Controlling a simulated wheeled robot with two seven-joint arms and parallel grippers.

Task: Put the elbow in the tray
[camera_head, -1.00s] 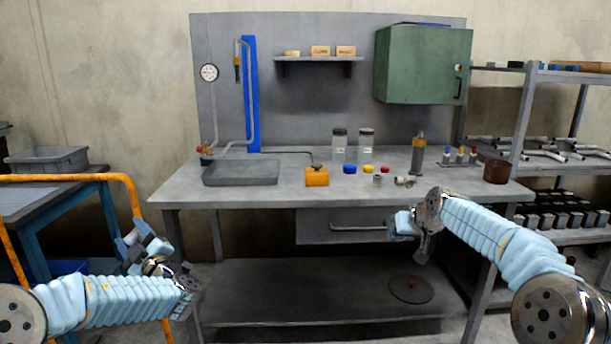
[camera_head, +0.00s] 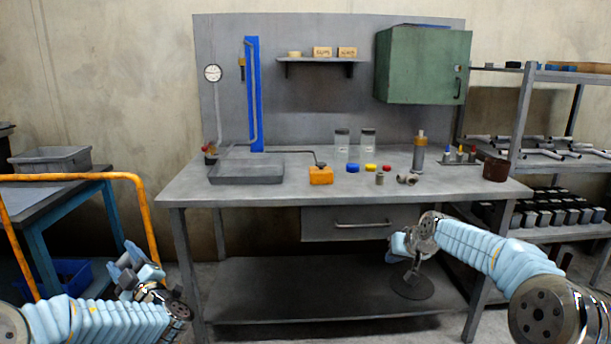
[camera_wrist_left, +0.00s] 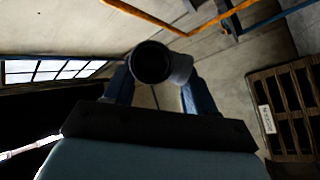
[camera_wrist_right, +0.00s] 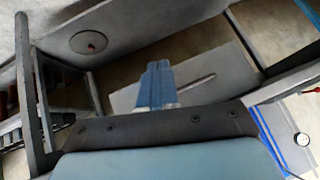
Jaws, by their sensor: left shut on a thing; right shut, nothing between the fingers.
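The elbow (camera_wrist_left: 179,67), a grey pipe fitting with a dark round opening, sits between the fingers of my left gripper (camera_wrist_left: 160,80) in the left wrist view. In the head view my left gripper (camera_head: 132,262) is at the lower left, left of the workbench and below its top; the elbow is hard to make out there. The tray (camera_head: 246,177) is a shallow grey tray at the left of the bench top, up and to the right of that gripper. My right gripper (camera_head: 397,247) is shut and empty in front of the bench drawer; its fingers (camera_wrist_right: 157,85) are together.
The workbench (camera_head: 330,194) carries an orange block (camera_head: 320,175), two jars, coloured caps and small grey fittings (camera_head: 406,179). An orange rail (camera_head: 146,222) and blue cart stand at left. Shelves (camera_head: 545,165) stand at right.

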